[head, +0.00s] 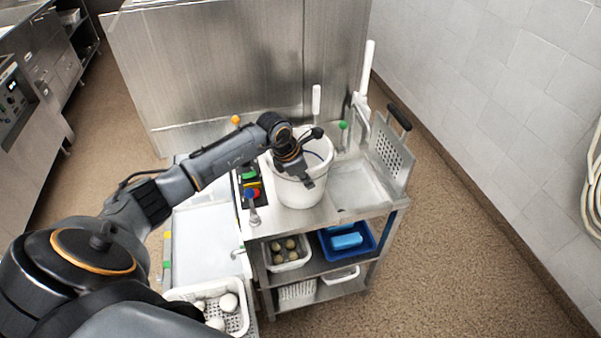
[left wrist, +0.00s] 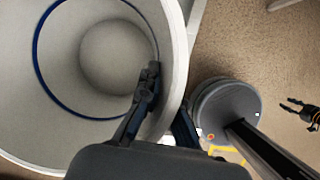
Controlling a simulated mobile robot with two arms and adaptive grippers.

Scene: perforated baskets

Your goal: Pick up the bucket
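The white bucket (head: 293,193) stands upright on the steel cart top in the head view, open at the top. The left wrist view looks down into the bucket (left wrist: 60,75), with a blue ring line inside. My left gripper (head: 308,184) is at the bucket's near rim. In the left wrist view my left gripper (left wrist: 168,100) has one finger inside the bucket and one outside, drawn together with the wall between them. The outer fingertip is partly hidden behind the rim. My right gripper (left wrist: 285,106) shows small at the right of the left wrist view, its fingers apart and empty.
The steel cart (head: 262,229) has a sink at right and a perforated panel (head: 391,154) standing beside it. Lower shelves hold a blue bin (head: 368,250) and a white basket (head: 287,266). A white basket of round items (head: 241,321) is nearer. Floor right of the cart is clear.

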